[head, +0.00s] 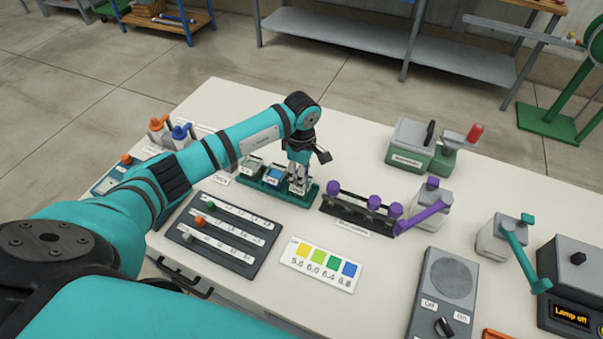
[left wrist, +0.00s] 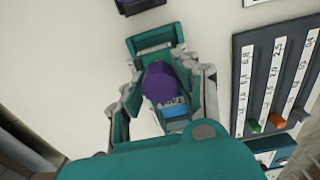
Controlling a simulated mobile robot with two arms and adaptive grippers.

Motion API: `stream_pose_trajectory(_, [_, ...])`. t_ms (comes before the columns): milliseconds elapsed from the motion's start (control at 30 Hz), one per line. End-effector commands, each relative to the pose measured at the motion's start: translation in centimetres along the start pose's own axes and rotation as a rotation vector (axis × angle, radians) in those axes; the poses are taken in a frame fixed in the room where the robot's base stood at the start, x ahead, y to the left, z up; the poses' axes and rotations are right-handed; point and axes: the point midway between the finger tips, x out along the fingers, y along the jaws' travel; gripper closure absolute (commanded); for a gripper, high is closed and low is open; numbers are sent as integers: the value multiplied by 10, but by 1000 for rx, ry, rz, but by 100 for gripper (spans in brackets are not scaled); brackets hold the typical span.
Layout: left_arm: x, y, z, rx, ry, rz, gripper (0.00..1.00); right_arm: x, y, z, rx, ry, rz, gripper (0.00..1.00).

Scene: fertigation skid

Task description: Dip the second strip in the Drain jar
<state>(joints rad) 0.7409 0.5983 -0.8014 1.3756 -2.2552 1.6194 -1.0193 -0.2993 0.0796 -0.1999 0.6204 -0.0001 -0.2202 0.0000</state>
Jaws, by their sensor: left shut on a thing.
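My left gripper (head: 299,176) points down over the right end of the green jar rack (head: 285,196). In the left wrist view the gripper (left wrist: 166,88) is shut on a purple-topped strip (left wrist: 160,82), seen from above. The strip's lower end is hidden, so I cannot tell whether it is in a jar. Two pale-topped jars (head: 252,165) (head: 273,174) show left of the gripper, the second with a blue label. Their labels are too small to read. Other purple-topped strips (head: 373,201) stand in a dark holder (head: 345,217) to the right. My right gripper is not in view.
A colour chart (head: 320,265) with yellow to blue squares lies in front. A purple-levered grey container (head: 431,200) stands right of the holder. The table behind the rack is clear.

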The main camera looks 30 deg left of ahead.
Motion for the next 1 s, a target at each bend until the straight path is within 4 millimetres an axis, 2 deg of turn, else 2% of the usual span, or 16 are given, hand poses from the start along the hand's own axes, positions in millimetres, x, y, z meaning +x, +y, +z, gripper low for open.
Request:
stream_pose_trajectory(33, [7, -5, 1, 2, 3, -16, 90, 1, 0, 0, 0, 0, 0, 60])
stream_pose_trajectory(467, [5, -5, 1, 3, 3, -17, 90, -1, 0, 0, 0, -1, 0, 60])
stream_pose_trajectory(1000, [-42, -2, 0, 1, 1, -6, 90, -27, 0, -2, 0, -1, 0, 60])
